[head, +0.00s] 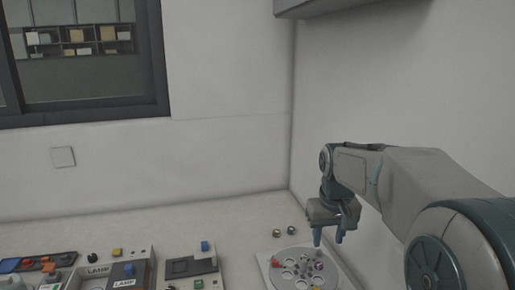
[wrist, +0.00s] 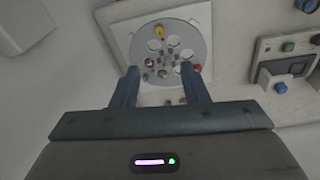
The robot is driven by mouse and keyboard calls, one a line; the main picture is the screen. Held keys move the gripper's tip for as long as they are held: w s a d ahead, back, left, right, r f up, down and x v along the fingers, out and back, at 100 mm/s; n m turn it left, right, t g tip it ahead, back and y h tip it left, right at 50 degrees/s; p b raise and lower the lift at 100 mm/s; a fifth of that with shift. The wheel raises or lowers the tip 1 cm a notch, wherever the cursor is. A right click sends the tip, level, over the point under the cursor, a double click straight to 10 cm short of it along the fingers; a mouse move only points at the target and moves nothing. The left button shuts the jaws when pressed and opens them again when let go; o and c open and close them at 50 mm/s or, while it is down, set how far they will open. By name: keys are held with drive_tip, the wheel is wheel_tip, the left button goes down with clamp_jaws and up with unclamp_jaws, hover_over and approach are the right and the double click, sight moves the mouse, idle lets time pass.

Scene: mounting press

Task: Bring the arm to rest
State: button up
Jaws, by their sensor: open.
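My gripper (head: 329,238) hangs from the arm on the right side of the head view, fingers pointing down over the round plate. In the wrist view my gripper (wrist: 158,88) is open, its two blue fingers apart with nothing held between them. Beyond the fingertips lies the round grey plate with holes (wrist: 200,48), on a pale square base; it also shows in the head view (head: 276,266). Small coloured pieces sit on it, including a yellow one (wrist: 159,32) and a red one (wrist: 197,68).
Control boxes with coloured buttons (head: 195,262) and lamp labels (head: 97,271) stand along the counter to the left. Two small round pieces (head: 291,230) lie behind the plate. A wall rises close on the right, and a grey cabinet (head: 325,8) hangs above. The back counter is mostly clear.

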drive_tip(key=s+a+f, duration=0.1)
drive_tip(key=s+f, duration=0.2)
drive_tip(key=s, duration=0.7)
drive_tip(key=s+a+f+m+t, duration=0.1)
drive_tip(key=s+f, duration=0.1)
drive_tip(key=s, duration=0.8)
drive_tip(key=shift+f, duration=0.4)
